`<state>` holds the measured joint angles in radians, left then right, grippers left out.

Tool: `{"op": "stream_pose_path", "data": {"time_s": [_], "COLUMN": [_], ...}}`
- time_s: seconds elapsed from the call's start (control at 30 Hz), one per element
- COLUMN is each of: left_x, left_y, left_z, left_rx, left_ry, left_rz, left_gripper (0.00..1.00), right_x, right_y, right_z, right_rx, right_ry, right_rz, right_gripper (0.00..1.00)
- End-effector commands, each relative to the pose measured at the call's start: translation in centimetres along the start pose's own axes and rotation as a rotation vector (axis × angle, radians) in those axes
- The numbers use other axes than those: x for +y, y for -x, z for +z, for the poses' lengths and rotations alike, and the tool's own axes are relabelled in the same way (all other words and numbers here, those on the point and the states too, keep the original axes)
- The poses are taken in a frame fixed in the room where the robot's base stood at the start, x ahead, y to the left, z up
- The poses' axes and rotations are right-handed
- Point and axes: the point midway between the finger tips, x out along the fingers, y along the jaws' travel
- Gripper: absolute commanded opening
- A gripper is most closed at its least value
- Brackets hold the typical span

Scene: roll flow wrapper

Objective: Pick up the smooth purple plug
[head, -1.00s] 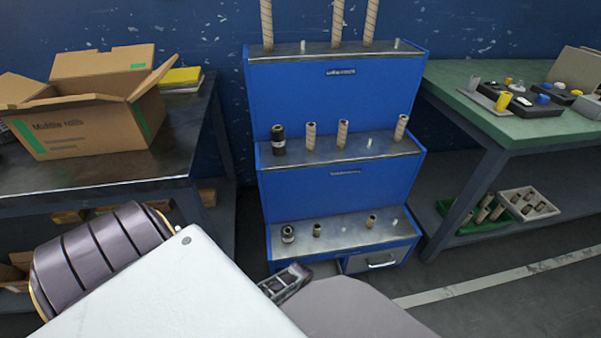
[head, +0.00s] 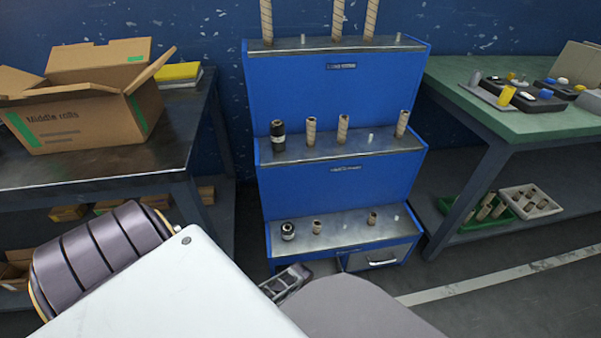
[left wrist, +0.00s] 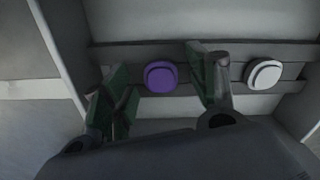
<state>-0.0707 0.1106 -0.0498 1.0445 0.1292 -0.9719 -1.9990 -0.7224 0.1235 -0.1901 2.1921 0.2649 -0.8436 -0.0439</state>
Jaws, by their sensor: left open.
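A smooth purple plug (left wrist: 161,76) sits on a dark rail in the left wrist view, its round face toward the camera. A white plug (left wrist: 264,75) sits on the same rail to its right. My left gripper (left wrist: 157,88) is open, with its green-padded fingers on either side of the purple plug and nothing clamped. I cannot tell whether a finger touches it. In the head view my left gripper (head: 287,283) is low in front of the blue stand (head: 340,88), beside its bottom drawer front. The purple plug is not visible there. My right gripper is not in view.
The stand's steps hold several cardboard cores and black rolls. A drawer with a handle (head: 382,262) is at its bottom right. A cardboard box (head: 85,110) stands on the left table. A green-topped table (head: 515,125) is at right. Pale walls (left wrist: 62,50) flank the rail.

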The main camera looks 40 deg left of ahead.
Motion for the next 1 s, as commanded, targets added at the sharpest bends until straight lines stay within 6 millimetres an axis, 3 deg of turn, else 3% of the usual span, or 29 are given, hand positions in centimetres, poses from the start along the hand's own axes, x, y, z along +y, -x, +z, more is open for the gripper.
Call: {"op": "stream_pose_path", "data": {"time_s": [0.03,0.3,0.77,1.0], "left_x": [0.0,0.0,0.0,0.0], "left_y": [0.0,0.0,0.2,1.2], "left_z": [0.0,0.0,0.0,0.1], "left_rx": [0.000,0.000,0.000,-0.001], "left_ry": [0.000,0.000,0.000,0.000], "left_rz": [0.000,0.000,0.000,-0.001], "left_gripper": [0.57,0.24,0.23,0.23], "right_x": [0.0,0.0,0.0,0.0], "right_y": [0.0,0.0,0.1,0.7], "right_z": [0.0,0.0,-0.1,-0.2], "right_rx": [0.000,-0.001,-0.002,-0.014], "right_ry": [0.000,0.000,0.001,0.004], "right_rz": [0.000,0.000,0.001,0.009], "right_gripper": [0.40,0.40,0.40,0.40]}}
